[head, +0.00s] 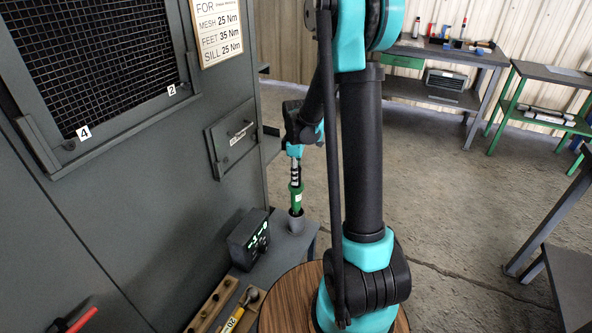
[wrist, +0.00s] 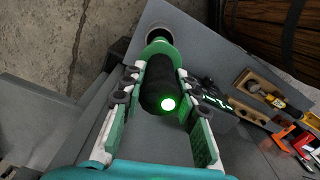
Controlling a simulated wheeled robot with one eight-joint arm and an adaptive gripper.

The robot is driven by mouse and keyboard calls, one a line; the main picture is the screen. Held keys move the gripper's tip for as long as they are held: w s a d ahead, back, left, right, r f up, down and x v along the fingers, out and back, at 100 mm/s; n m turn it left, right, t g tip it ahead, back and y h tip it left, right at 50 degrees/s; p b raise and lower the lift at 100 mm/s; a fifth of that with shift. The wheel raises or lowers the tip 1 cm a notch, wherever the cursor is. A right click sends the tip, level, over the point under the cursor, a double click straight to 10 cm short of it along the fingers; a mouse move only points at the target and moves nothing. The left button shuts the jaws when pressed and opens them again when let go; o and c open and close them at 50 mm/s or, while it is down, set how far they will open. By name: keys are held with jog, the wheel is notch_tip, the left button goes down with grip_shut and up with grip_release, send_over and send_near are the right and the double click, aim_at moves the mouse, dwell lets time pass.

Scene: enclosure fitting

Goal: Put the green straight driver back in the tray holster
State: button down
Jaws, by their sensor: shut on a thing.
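The green straight driver (head: 296,196) is upright in the head view, with its lower end at the mouth of a grey cup-shaped holster (head: 297,220) on the tray (head: 284,248). My gripper (head: 295,176) is shut on the driver's upper part. In the wrist view, my gripper (wrist: 158,80) has its fingers on both sides of the driver's black body (wrist: 160,84), whose near end shows a lit green spot. The driver's green collar (wrist: 159,50) lies in front of the holster's round rim (wrist: 159,29). How deep the tip sits is hidden.
A black box with green lit marks (head: 248,240) stands on the tray beside the holster. A wooden block with holes (head: 212,304) and a yellow-handled tool (head: 234,318) lie nearer. A grey cabinet (head: 150,190) rises at left. Open floor (head: 450,210) lies right of my arm.

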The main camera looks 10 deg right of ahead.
jog(key=shift+f, duration=2.45)
jog(key=c, duration=1.1)
grip_release()
jog(key=shift+o, duration=0.2)
